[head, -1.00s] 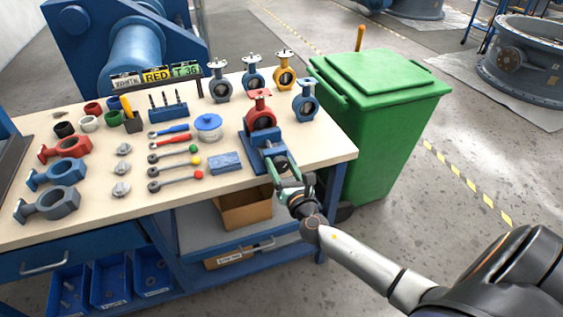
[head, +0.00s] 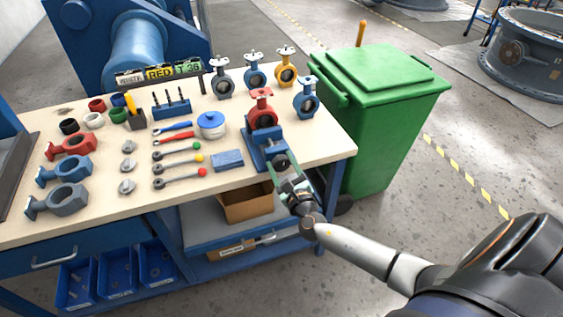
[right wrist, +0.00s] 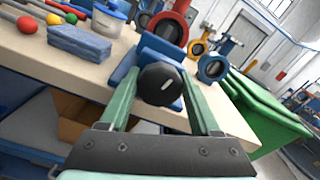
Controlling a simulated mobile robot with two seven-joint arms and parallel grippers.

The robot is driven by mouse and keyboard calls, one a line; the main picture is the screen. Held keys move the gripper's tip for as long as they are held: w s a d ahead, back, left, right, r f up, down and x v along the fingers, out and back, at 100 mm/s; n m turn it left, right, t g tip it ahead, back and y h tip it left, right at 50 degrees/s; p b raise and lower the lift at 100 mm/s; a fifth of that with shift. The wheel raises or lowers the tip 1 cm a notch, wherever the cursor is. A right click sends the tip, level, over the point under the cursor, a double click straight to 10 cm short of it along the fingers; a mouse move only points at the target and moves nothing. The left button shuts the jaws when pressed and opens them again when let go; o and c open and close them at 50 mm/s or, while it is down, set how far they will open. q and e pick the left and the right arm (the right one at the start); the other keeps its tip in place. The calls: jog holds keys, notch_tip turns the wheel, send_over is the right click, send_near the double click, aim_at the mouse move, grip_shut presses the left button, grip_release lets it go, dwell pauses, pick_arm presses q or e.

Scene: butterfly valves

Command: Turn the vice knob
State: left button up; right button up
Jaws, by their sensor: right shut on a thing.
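The blue vice (head: 262,150) is fixed at the right front edge of the workbench and holds a red butterfly valve (head: 262,112). Its round black knob (head: 281,160) faces the front; in the right wrist view the knob (right wrist: 160,84) shows a short white mark, slightly tilted. My right gripper (head: 284,172) is at the knob, in front of the bench edge. In the right wrist view its two green fingers (right wrist: 162,95) are on either side of the knob, shut on it. My left gripper is not in view.
The workbench (head: 110,210) carries several valve bodies, tools and a blue block (head: 227,160) left of the vice. A green bin (head: 385,120) stands close to the right of the bench. An open cardboard box (head: 247,203) is on the shelf below.

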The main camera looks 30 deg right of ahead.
dwell(0.4)
jog(key=o, duration=1.4)
jog(key=v, duration=1.2)
jog(key=shift+s+f, duration=0.1)
jog(key=shift+s, duration=0.2)
